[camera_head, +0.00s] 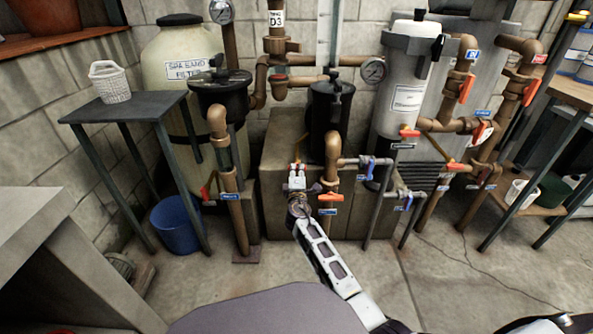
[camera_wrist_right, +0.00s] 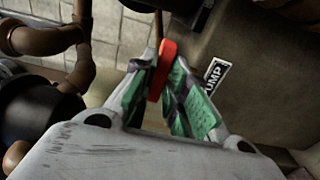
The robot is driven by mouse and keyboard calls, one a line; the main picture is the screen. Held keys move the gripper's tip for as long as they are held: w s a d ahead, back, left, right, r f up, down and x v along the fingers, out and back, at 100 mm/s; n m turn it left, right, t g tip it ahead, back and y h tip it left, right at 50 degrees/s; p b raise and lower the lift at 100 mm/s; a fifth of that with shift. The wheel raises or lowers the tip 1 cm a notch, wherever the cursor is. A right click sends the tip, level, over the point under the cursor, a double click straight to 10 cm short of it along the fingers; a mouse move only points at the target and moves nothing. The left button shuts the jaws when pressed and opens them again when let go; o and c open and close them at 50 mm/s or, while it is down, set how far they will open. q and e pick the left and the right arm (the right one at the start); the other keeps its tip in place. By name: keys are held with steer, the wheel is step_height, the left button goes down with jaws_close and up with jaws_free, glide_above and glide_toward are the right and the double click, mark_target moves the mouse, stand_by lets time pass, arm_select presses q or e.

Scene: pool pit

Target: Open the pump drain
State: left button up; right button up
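My right gripper (camera_head: 297,168) reaches forward at the middle of the head view, beside the pump's front piping. In the right wrist view its two green-padded fingers (camera_wrist_right: 165,85) stand on either side of a red handle (camera_wrist_right: 166,62) and appear to touch it from both sides. Beside the handle, a white label (camera_wrist_right: 215,76) reading "PUMP" is partly covered by the right finger. In the head view a little of the red handle shows just past the fingertips, before the dark pump block. The black pump pot (camera_head: 326,125) stands behind.
Close to the right of my gripper are a brown pipe and an orange valve handle (camera_head: 329,197). A grey filter housing (camera_head: 402,85) and more piped valves stand to the right. The blue bucket (camera_head: 176,225) and dark side table (camera_head: 130,107) are left. Floor in front is clear.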

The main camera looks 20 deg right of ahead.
jaws_close()
